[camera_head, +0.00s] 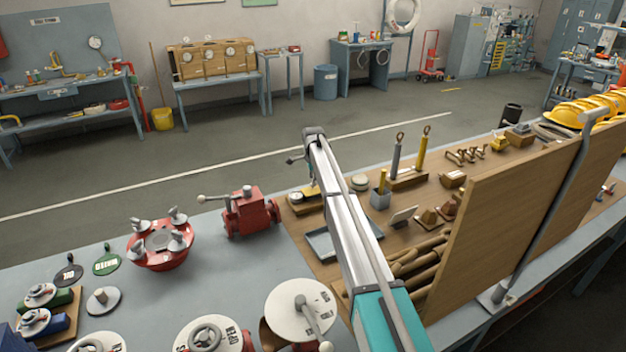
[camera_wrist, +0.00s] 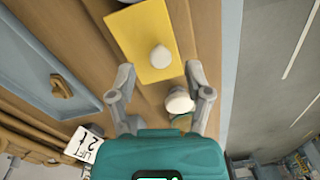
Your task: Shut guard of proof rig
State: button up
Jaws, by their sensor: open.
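No part is clearly recognisable as the proof rig's guard. A panelled bench (camera_head: 60,65) with a sign, a gauge and yellow pipework stands at the far left by the wall; its lettering is too small to read, so I cannot tell if it is the rig. My gripper (camera_wrist: 160,75) is open and empty above the wooden board on the near table. A yellow plate (camera_wrist: 145,35) with a white round knob lies below the fingertips. A small white round piece (camera_wrist: 179,101) shows between the fingers, apparently below them. In the head view my gripper (camera_head: 312,175) is mostly hidden by my arm.
A red lever device (camera_head: 250,213) and a red flanged ring (camera_head: 160,243) stand on the table left of my arm. A grey-blue tray (camera_wrist: 45,60) lies beside the yellow plate. A wooden panel (camera_head: 500,225) rises at the right. The floor behind the table is open.

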notch_tip(320, 180, up, 13)
jog(key=w+a+n+t+y+p, duration=0.1)
jog(key=w+n+p, duration=0.2)
jog(key=p, duration=0.9)
jog(key=shift+a+r+t, duration=0.15)
jog(key=shift+a+t, duration=0.15)
jog(key=shift+s, duration=0.1)
dwell(0.4)
